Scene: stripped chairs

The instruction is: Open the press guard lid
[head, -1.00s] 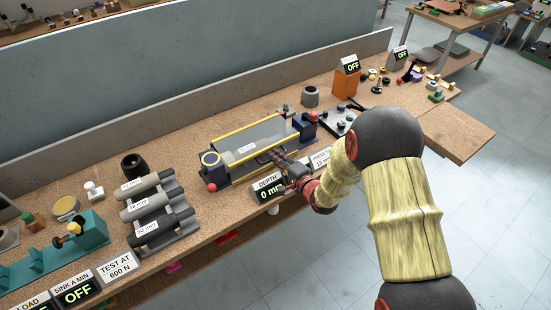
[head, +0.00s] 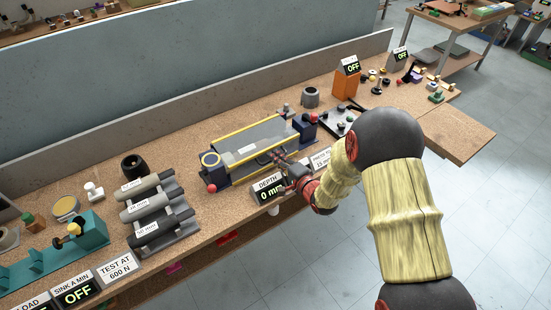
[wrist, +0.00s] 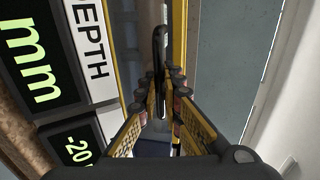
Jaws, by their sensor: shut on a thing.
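The press guard lid (head: 262,134) is a grey panel with yellow edges on the press in the middle of the bench. It looks down over the press, with no clear gap under it. My gripper (head: 273,155) is at the lid's front edge, coming from the lower right. In the wrist view, my gripper (wrist: 160,92) is shut on a black bar-like handle (wrist: 160,42), which runs up between the fingertips. Yellow edging shows beside the handle.
A depth display (head: 268,190) stands just in front of the press, close under my gripper; it is large in the wrist view (wrist: 40,60). A rack of grey rollers (head: 150,210) is to the left. An orange block (head: 346,83) stands to the right.

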